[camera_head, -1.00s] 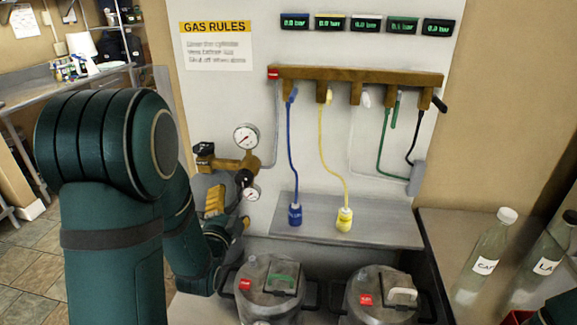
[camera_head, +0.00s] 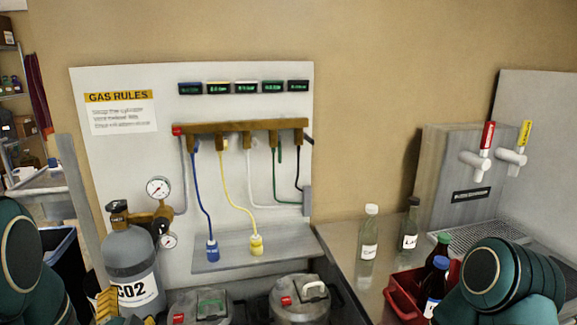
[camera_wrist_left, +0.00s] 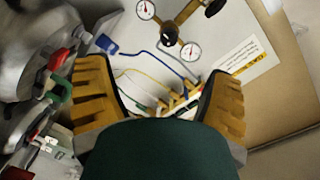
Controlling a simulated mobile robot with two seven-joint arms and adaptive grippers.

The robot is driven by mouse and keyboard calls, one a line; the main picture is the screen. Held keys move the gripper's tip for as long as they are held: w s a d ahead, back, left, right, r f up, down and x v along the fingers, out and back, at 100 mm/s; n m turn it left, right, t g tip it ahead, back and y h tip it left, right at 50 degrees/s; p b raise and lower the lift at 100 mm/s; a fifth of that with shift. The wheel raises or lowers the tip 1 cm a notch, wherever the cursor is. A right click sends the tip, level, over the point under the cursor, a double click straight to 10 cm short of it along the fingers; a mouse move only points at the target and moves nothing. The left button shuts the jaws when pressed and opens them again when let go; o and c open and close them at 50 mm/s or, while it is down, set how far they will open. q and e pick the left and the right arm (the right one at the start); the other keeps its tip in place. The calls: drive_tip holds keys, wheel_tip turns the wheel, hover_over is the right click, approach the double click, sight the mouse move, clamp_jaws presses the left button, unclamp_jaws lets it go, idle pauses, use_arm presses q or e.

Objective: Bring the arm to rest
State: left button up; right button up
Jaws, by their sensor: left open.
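My left gripper (camera_head: 106,303) shows only as a bit of yellow finger at the bottom left of the head view, in front of the grey CO2 cylinder (camera_head: 134,268). In the left wrist view the gripper (camera_wrist_left: 160,92) has its two yellow fingers wide apart with nothing between them. The gas panel with its gauges (camera_wrist_left: 170,28) and hoses lies beyond the fingers. My left arm (camera_head: 22,262) is at the left edge. My right arm (camera_head: 505,282) bends at the lower right; its gripper is out of view.
Two lidded metal buckets (camera_head: 197,308) (camera_head: 300,302) stand at the bottom centre. A brass manifold (camera_head: 240,134) carries coloured hoses above a grey shelf (camera_head: 225,250). Bottles (camera_head: 368,245) and a red crate (camera_head: 404,302) stand at the right, near a tap tower (camera_head: 455,170).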

use_arm(q)
drive_tip(key=s+d+f+n+g+h, duration=0.1)
drive_tip(key=s+d+f+n+g, duration=0.15)
drive_tip(key=f, duration=0.65)
drive_tip(key=s+d+f+n+g+h, duration=0.2)
drive_tip(key=s+d+f+g, duration=0.15)
drive_tip(key=f, duration=0.55)
drive_tip(key=s+d+f+n+g+h, duration=0.1)
drive_tip(key=s+d+f+n+g, duration=0.2)
drive_tip(key=f, duration=0.6)
drive_tip(key=s+d+f+n+g+h, duration=0.2)
drive_tip(key=s+d+f+g, duration=0.15)
drive_tip(key=s+d, duration=0.25)
drive_tip(key=s+d+f+n+g+h, duration=0.25)
drive_tip(key=s+d+g, duration=0.2)
drive_tip(key=d, duration=0.25)
drive_tip(key=w+d+r+m+t, duration=0.1)
drive_tip(key=w+d+r+t, duration=0.1)
drive_tip(key=w+r, duration=0.3)
drive_tip(key=shift+r+m, duration=0.2)
drive_tip(key=shift+m, duration=0.1)
drive_tip(key=shift+d+y, duration=0.1)
drive_tip(key=shift+y, duration=0.15)
